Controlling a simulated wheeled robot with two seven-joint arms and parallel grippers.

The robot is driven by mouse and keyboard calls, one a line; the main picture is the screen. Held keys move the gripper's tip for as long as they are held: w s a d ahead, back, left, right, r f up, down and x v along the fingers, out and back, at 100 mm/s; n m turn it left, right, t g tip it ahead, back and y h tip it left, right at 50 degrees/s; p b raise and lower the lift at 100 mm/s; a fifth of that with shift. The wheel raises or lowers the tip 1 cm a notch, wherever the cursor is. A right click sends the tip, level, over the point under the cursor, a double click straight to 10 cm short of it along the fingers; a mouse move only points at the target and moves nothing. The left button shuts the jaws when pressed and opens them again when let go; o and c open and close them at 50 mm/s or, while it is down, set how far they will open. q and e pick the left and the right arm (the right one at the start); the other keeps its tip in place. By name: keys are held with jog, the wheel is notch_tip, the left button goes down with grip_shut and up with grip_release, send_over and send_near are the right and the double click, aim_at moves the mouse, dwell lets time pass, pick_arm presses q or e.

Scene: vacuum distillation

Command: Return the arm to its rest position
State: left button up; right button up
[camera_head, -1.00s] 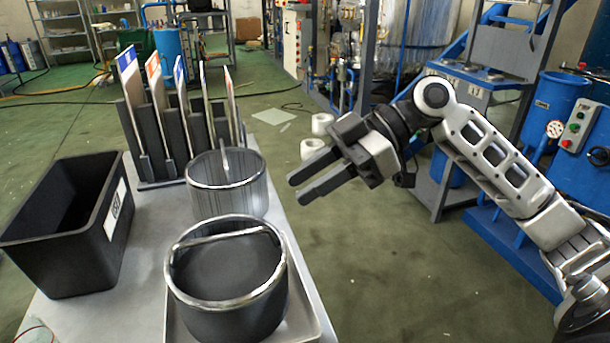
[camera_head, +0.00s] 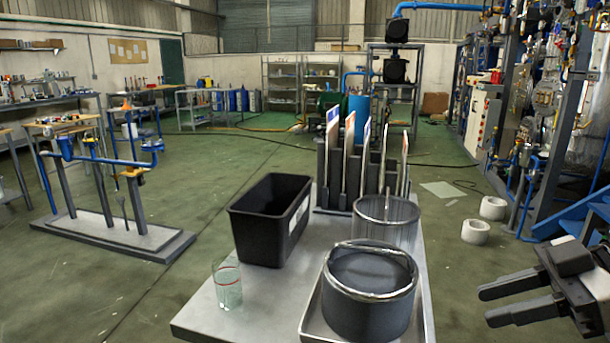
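My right gripper (camera_head: 514,301) is at the lower right of the head view, to the right of the table and clear of everything on it. Its two dark fingers are apart with nothing between them. Only the gripper end of my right arm shows; the rest is cut off by the picture's edge. My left gripper is not in the picture.
A metal table (camera_head: 204,318) holds a black bin (camera_head: 262,228), a glass beaker (camera_head: 228,287), a dark lidded pot (camera_head: 368,300), a clear cylinder (camera_head: 398,228) and a dark rack (camera_head: 330,180) with upright plates. White rings (camera_head: 476,232) lie on the floor behind my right gripper.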

jog(key=s+a+f+m+h, duration=0.1)
jog(key=a+f+m+h, duration=0.1)
jog(key=f, duration=0.7)
jog(key=s+a+f+m+h, duration=0.2)
jog(key=f, duration=0.8)
jog(key=s+f+m+h, duration=0.7)
jog(key=s+f+m, duration=0.15)
jog(key=s, duration=0.25)
pick_arm(q)
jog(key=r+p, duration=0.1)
jog(key=p, duration=0.1)
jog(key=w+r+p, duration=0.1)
jog(key=p, duration=0.2)
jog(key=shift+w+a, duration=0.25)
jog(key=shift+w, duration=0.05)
pick_arm(e)
jog(key=w+a+r+t+y, duration=0.1)
jog(key=w+a+t+y, duration=0.2)
jog(key=w+a+t, duration=0.3)
jog(key=shift+w+a+r+t, duration=0.15)
jog(key=shift+w+r+t, duration=0.15)
jog(key=shift+t, duration=0.3)
